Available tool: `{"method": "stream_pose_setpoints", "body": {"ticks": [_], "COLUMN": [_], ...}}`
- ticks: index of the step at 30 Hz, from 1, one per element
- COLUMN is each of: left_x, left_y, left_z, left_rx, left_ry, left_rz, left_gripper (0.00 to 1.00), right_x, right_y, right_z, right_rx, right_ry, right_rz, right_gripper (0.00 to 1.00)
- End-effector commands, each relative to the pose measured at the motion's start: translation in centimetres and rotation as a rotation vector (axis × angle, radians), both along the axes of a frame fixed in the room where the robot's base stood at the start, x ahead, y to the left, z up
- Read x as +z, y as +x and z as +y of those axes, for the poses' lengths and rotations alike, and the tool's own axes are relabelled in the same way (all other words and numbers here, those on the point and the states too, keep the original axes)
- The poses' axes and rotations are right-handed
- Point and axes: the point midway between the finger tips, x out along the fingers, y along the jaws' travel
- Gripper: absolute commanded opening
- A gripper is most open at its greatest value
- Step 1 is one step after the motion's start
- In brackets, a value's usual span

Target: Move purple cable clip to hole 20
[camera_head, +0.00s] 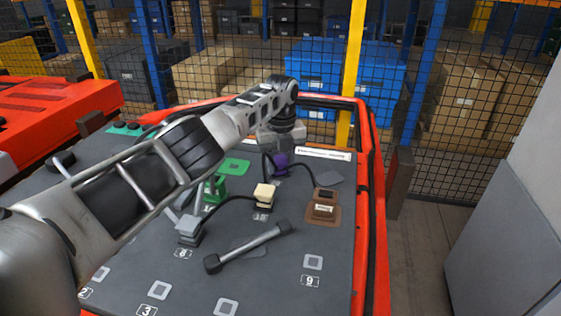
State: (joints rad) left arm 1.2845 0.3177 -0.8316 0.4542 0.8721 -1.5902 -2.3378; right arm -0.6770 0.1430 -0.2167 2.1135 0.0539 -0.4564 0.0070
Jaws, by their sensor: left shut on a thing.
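The purple cable clip (280,165) is at the far part of the dark panel (333,245), with a black cable beside it. My left gripper (281,146) is right above the clip, pointing down, and is shut on it. The fingertips are small and partly hidden, and I cannot tell whether the clip touches the panel. No label reading 20 can be made out. My right gripper is not in view.
A cream clip (264,196), brown block (323,207), grey clip (188,230) and green clip (211,190) stand on the panel. A grey bar handle (250,248) lies in front. A red frame (377,230) edges the right side.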

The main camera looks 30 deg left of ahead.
Motion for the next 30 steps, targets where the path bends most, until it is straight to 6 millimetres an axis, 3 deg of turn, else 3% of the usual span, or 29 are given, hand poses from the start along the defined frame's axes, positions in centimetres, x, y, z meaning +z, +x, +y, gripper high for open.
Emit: {"method": "stream_pose_setpoints", "body": {"ticks": [15, 16, 18, 30], "left_x": [-0.03, -0.03, -0.03, -0.03], "left_y": [0.01, 0.01, 0.01, 0.01], "left_z": [0.10, 0.10, 0.10, 0.06], "left_rx": [0.001, 0.001, 0.001, 0.000], "left_ry": [0.003, 0.003, 0.002, 0.001], "left_rz": [-0.001, -0.001, -0.001, -0.001], "left_gripper": [0.00, 0.44, 0.61, 0.61], "right_x": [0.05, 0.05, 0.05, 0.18], "right_y": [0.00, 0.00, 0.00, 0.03], "right_z": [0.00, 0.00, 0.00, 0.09], "right_rx": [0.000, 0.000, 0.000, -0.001], "right_ry": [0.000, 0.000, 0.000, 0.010], "right_rz": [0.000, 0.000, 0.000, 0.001], "right_gripper": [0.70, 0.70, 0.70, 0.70]}}
